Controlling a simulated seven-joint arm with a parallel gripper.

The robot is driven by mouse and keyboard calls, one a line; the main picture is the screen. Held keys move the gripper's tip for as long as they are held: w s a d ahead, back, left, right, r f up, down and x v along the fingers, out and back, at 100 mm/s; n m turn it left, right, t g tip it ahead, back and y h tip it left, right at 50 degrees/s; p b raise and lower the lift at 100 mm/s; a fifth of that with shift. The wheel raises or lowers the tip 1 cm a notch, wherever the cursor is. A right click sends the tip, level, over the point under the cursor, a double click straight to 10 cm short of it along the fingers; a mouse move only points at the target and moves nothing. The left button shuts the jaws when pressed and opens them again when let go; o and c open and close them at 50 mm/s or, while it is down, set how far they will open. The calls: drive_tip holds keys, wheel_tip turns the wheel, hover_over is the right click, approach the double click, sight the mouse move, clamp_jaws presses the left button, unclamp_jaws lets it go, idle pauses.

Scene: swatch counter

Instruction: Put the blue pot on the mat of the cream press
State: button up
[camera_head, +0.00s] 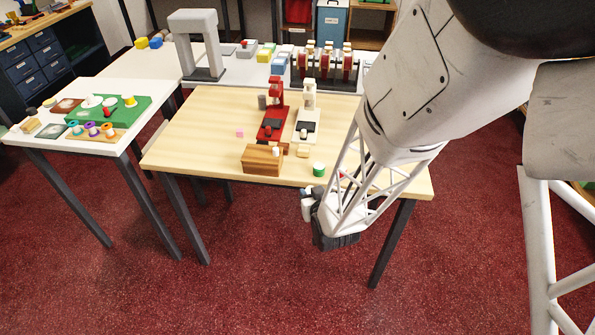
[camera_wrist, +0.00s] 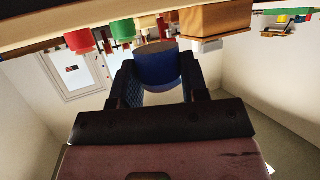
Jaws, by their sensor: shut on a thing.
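The blue pot (camera_wrist: 158,70) is between the two fingers of my gripper (camera_wrist: 158,82) in the wrist view, and the gripper is shut on it. In the head view my gripper (camera_head: 310,202) hangs in front of the table's front edge, apart from the presses; I cannot make out the pot clearly there. The cream press (camera_head: 308,112) stands on the table right of the red press (camera_head: 271,120). A dark patch (camera_head: 304,132) lies on its base; I cannot tell whether it is the mat.
A wooden box (camera_head: 262,161) and a green pot (camera_head: 319,169) stand near the front edge of the light wood table (camera_head: 200,140). A red pot (camera_wrist: 78,41) shows in the wrist view. A pink cube (camera_head: 239,132) lies left of the presses. The table's left part is mostly clear.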

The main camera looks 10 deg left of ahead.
drive_tip(key=shift+s+d+r, duration=0.1)
drive_tip(key=shift+s+r, duration=0.3)
drive_tip(key=shift+r, duration=0.2)
drive_tip(key=shift+s+r, duration=0.4)
drive_tip(key=shift+r, duration=0.15)
drive_tip(key=shift+w, duration=0.15)
hover_over(298, 172)
drive_tip(key=s, duration=0.2)
drive_tip(key=shift+w+d+f, duration=0.1)
drive_tip(key=shift+d+f, duration=0.3)
drive_tip(key=shift+f, duration=0.3)
drive_tip(key=shift+w, duration=0.1)
drive_tip(key=shift+w+a, duration=0.35)
drive_tip(key=shift+w, duration=0.3)
drive_tip(key=shift+f, duration=1.6)
drive_tip(key=shift+f, duration=0.2)
drive_tip(key=o, duration=0.9)
